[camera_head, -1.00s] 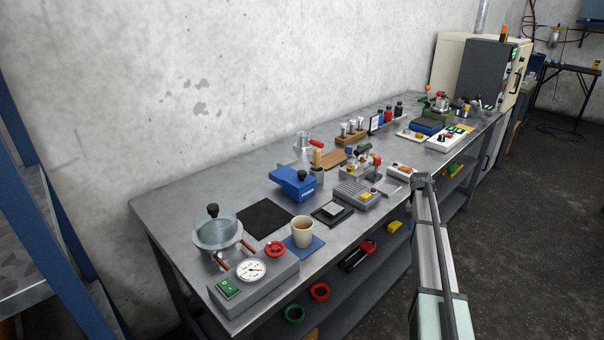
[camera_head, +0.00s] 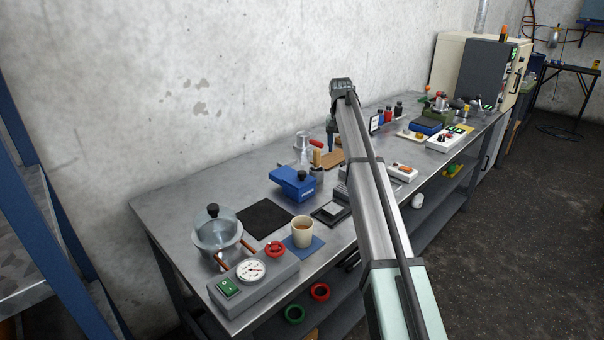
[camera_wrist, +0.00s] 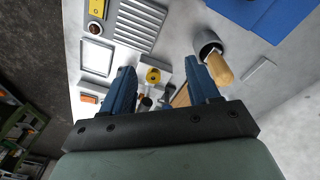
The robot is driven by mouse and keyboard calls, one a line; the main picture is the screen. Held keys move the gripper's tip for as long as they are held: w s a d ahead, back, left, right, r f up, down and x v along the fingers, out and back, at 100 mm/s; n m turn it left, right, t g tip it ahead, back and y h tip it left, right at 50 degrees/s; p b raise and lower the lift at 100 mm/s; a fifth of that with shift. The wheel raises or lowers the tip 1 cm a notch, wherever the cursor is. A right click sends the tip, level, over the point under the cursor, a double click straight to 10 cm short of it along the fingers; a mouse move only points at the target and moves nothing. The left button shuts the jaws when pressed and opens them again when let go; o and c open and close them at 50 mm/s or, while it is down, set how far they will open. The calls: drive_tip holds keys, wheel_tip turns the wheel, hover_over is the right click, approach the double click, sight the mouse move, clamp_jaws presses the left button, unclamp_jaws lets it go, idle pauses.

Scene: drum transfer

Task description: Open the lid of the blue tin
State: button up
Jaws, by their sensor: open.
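The blue tin (camera_head: 293,184) stands on the workbench left of my arm. Its lid has a black knob (camera_head: 301,175) on top, and the lid appears closed. In the wrist view part of a blue thing, likely the tin (camera_wrist: 252,14), shows at the top right edge. My gripper (camera_head: 331,140) is above the bench, behind and to the right of the tin, apart from it. In the wrist view my gripper (camera_wrist: 168,80) has its two blue fingers apart with nothing held between them.
A cylinder with a wooden handle (camera_wrist: 220,68) stands close to the right finger. My arm hides several items.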

wheel_tip(320, 180, up, 4)
drive_tip(key=n, duration=0.2)
hover_over(302, 172)
drive_tip(key=shift+g+y, duration=0.3)
drive_tip(key=shift+g, duration=0.1)
wheel_tip(302, 172, down, 14)
drive_tip(key=shift+r, duration=0.2)
clamp_jaws()
drive_tip(key=shift+w, duration=0.1)
